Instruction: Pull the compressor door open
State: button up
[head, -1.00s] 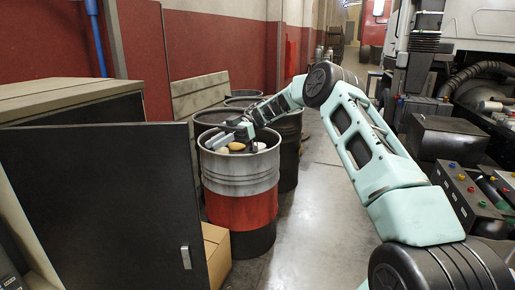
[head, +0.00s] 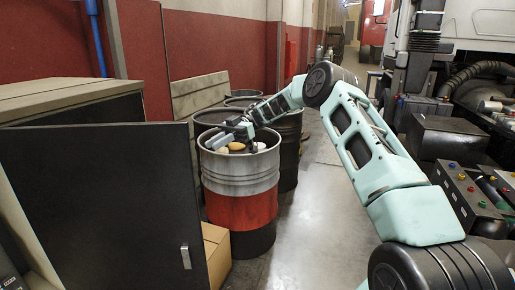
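The compressor (head: 75,100) is a box-shaped cabinet with a dark side and tan top at the left. Its black door (head: 100,205) stands swung out in front of it, with a small light handle (head: 186,257) near its lower right edge. My gripper (head: 228,132) is at the end of the outstretched arm, over the rim of a barrel to the right of the door and apart from the handle. Its fingers are small and dark here, and I cannot tell whether they are open or shut.
A red and grey barrel (head: 240,200) holding several items stands right of the door, with darker barrels behind it. A cardboard box (head: 215,250) sits between door and barrel. Bare floor (head: 315,225) lies right of the barrel. Control boxes (head: 465,195) and a truck (head: 480,40) line the right.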

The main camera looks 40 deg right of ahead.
dwell(0.3)
jog(key=shift+r, duration=0.1)
notch_tip(320, 180, up, 10)
jog(key=p, duration=1)
